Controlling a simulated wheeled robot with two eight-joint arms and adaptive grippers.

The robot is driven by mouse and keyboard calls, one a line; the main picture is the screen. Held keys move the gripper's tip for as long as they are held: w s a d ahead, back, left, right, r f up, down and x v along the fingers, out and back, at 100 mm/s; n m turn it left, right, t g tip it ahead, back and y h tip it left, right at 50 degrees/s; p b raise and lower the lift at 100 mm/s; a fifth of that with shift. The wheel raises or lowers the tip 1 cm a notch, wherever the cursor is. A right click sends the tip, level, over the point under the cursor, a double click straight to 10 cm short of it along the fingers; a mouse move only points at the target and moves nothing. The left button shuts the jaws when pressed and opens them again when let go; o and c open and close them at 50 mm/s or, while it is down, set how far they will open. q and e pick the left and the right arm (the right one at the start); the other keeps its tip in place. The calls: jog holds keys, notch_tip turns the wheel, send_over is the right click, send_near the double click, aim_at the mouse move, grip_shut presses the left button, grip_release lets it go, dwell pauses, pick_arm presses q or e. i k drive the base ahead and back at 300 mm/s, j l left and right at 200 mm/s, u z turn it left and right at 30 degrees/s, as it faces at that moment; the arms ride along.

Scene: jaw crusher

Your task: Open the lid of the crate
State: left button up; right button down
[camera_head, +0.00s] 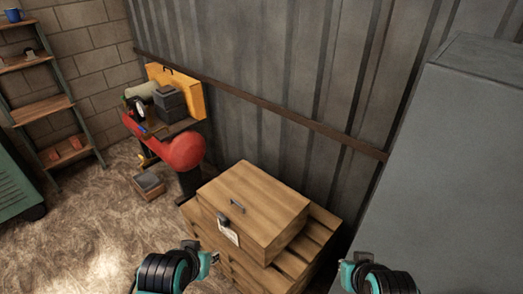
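The wooden crate (272,229) is a light brown box at the lower middle of the head view, and its lid (262,192) lies flat and closed on top. A small metal handle (237,205) is near the front edge. A dark latch or lock (222,219) sits at the front, above a pale tag (229,233). My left gripper (202,256) is in front of the crate, to its lower left, apparently open and empty. My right gripper (354,265) is to its lower right, also apparently open and empty. Neither visibly touches the crate.
The crate stands on a larger slatted wooden base (312,247) against a corrugated metal wall (270,70). A large grey cabinet (450,170) fills the right side. A red rounded object (183,151) and a cluttered bench stand behind left. The floor (90,225) at left is mostly clear.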

aim_at(262, 207)
jog(key=z, duration=1.9)
jog(key=k+j+z, duration=0.15)
jog(key=j, duration=0.3)
jog(key=k+j+z, duration=0.1)
jog(key=j, duration=0.35)
jog(key=k+j+z, duration=0.15)
jog(key=j, duration=0.3)
jog(key=k+j+z, duration=0.15)
jog(key=j, duration=0.25)
jog(key=k+j+z, duration=0.15)
jog(key=k+j, duration=0.3)
jog(key=j, duration=0.2)
jog(key=k+j, duration=0.2)
jog(key=j, duration=0.15)
